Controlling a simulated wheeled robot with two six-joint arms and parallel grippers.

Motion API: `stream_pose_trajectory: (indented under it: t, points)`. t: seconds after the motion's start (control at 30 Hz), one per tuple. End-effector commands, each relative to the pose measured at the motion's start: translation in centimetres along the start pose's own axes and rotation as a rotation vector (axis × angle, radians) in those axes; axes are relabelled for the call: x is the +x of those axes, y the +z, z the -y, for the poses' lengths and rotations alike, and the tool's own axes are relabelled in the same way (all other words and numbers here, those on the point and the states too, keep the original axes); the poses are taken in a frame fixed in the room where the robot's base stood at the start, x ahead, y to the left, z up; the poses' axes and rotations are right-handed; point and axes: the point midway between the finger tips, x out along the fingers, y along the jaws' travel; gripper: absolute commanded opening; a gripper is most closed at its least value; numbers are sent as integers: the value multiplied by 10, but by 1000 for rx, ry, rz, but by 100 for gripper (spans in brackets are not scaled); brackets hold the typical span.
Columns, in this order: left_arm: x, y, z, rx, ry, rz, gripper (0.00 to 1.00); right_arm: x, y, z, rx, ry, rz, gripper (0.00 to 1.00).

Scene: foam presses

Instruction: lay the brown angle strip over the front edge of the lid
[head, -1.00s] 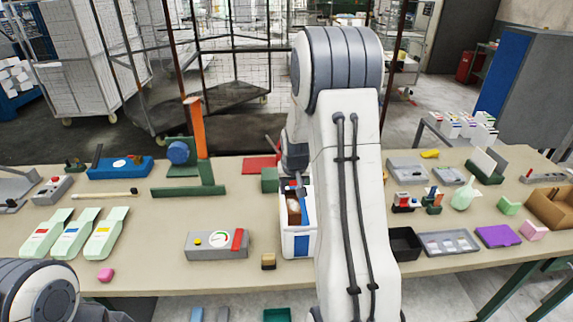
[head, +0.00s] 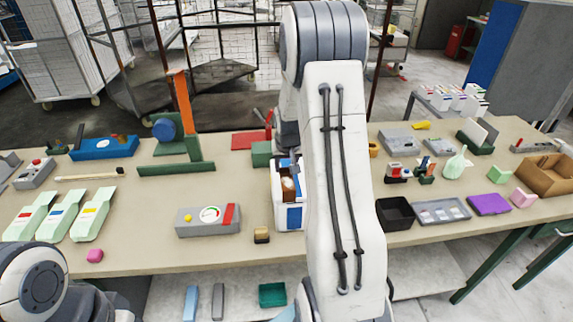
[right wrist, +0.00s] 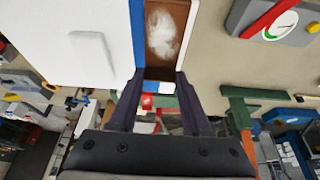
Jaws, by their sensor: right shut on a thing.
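A white box with blue bands (head: 291,215) stands at the middle of the table, partly hidden by my right arm. The brown strip (head: 290,188), with a whitish patch on it, shows at the box's top. In the right wrist view the brown strip (right wrist: 165,28) lies along a blue band, beside a broad white surface (right wrist: 70,50) that may be the lid. My right gripper (right wrist: 160,88) is shut on the strip's near end; in the head view the gripper (head: 287,155) is over the box's back. Whether the strip touches the box is unclear. My left gripper is out of view.

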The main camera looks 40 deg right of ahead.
Motion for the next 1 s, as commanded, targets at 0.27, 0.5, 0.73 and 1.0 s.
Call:
stream_pose_trajectory:
  t: [0.27,0.5,0.73,1.0]
  points:
    - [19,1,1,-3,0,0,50,25,7,0,0,0,-1,0]
    - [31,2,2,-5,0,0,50,41,11,0,0,0,0,0]
    - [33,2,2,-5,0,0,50,45,10,0,0,0,0,0]
    - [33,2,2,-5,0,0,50,45,10,0,0,0,0,75]
